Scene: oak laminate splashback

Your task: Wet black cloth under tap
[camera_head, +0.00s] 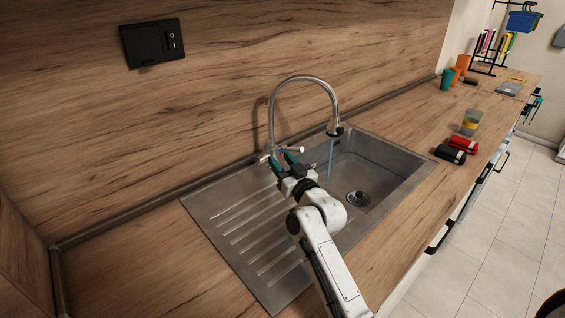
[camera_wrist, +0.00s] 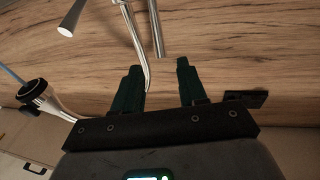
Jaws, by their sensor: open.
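The chrome tap (camera_head: 272,118) arches over the steel sink (camera_head: 390,160), and a thin blue stream of water (camera_head: 330,158) falls from its spout. My gripper (camera_head: 285,160) is open and empty at the tap's base, close to its handle (camera_head: 301,149). In the wrist view, a thin chrome rod (camera_wrist: 139,50) passes beside the left finger of my gripper (camera_wrist: 158,68); I cannot tell whether they touch. The black cloth (camera_head: 450,154) appears as a dark roll on the counter right of the sink, far from my gripper.
A red roll (camera_head: 464,144) lies against the black one. A grey and yellow cup (camera_head: 471,123) stands behind them. Teal (camera_head: 447,79) and orange (camera_head: 463,64) cups stand farther back. The ribbed drainboard (camera_head: 245,220) and the sink basin are clear.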

